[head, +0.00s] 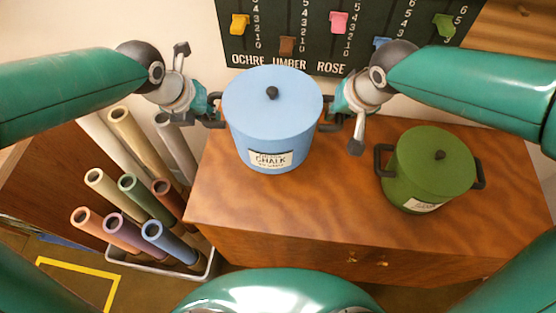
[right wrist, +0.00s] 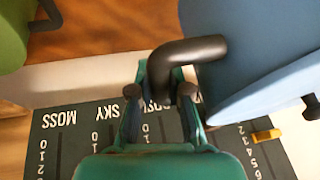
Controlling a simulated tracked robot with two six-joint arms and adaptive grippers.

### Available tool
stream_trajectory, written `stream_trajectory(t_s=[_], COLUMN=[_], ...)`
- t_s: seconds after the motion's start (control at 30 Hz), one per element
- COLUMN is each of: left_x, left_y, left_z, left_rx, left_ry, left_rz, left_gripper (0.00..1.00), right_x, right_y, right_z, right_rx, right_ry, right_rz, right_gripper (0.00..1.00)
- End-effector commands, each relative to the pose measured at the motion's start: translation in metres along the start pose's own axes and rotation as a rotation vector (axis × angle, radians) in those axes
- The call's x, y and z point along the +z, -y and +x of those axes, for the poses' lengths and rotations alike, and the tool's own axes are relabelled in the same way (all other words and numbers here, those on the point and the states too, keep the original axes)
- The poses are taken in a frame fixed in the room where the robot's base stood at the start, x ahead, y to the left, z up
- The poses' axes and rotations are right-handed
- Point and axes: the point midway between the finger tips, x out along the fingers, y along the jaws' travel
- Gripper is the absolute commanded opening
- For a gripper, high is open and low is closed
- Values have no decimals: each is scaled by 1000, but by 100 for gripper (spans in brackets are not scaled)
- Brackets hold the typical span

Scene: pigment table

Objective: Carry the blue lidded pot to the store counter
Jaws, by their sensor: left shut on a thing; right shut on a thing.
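The blue lidded pot (head: 270,125) has a black knob and a label reading CHALK. It is upright over the left part of the wooden counter (head: 330,215); I cannot tell whether its base touches the top. My left gripper (head: 216,110) is shut on the pot's left black handle. My right gripper (head: 330,112) is shut on its right black handle. In the right wrist view, the fingers (right wrist: 160,90) close around the dark handle (right wrist: 190,52), and the blue pot wall (right wrist: 250,50) is beside it.
A green lidded pot (head: 432,165) stands on the counter to the right. A dark board (head: 300,45) with coloured sliders is on the wall behind. A pale bin (head: 160,266) of coloured tubes stands left of the counter. Yellow tape (head: 75,268) marks the floor.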

Motion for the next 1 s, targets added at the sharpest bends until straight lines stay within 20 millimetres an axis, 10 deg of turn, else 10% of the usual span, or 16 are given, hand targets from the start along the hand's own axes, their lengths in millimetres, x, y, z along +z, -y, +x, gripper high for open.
stream_trajectory(t_s=[1.0], left_x=[-11], left_y=[-9], left_z=[29], left_rx=[4], left_ry=[6], left_rz=[0], left_gripper=[0], right_x=[10], right_y=[-8], right_z=[29], right_rx=[4], right_ry=[-6], right_rz=[1], right_gripper=[0])
